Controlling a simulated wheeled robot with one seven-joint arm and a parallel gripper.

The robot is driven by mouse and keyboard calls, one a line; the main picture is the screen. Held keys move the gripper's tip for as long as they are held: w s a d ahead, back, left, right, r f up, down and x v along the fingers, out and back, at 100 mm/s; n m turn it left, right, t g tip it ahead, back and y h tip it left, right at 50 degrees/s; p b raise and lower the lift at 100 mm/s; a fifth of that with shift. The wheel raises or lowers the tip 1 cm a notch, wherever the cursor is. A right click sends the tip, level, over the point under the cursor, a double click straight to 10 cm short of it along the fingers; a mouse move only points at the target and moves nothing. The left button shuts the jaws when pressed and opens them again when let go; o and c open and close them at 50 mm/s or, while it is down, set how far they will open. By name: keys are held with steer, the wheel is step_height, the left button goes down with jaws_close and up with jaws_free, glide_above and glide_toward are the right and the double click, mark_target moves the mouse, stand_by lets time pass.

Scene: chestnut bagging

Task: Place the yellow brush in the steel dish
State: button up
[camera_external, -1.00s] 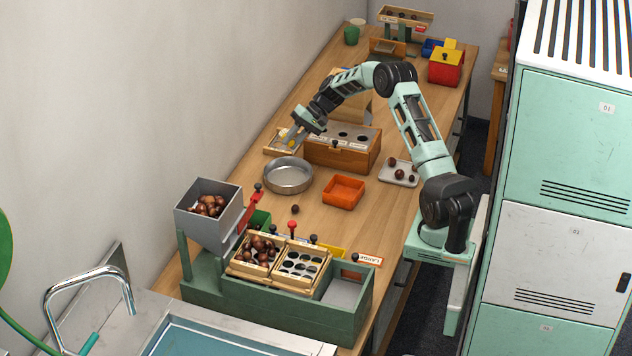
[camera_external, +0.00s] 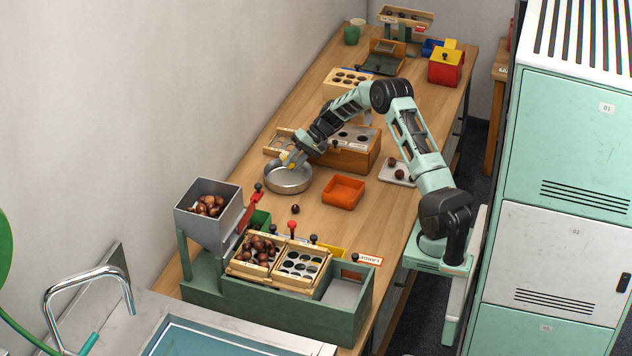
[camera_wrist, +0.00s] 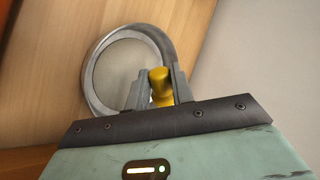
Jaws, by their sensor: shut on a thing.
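My gripper (camera_external: 290,163) is shut on the yellow brush (camera_wrist: 159,86). In the wrist view the brush's yellow end stands between the two grey fingers (camera_wrist: 157,88). The round steel dish (camera_external: 290,181) sits on the wooden table. My gripper holds the brush over the far side of the dish. In the wrist view the dish (camera_wrist: 90,80) shows behind the fingers and looks empty where it can be seen. The brush's lower end is hidden, so I cannot tell whether it touches the dish.
A wooden box with holes (camera_external: 346,155) stands behind the dish, and an orange tray (camera_external: 343,192) is to its right. A low wooden tray (camera_external: 278,141) lies behind left. A loose chestnut (camera_external: 295,209) and the green sorter (camera_external: 270,309) are in front.

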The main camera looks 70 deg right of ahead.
mark_target(294, 183)
steer(key=shift+f+b, duration=0.95)
steer(key=shift+f, duration=1.25)
steer(key=o, duration=1.1)
steer(key=shift+c, duration=0.2)
step_height(294, 183, up, 7)
steer(key=p, duration=0.4)
steer(key=shift+r, duration=0.1)
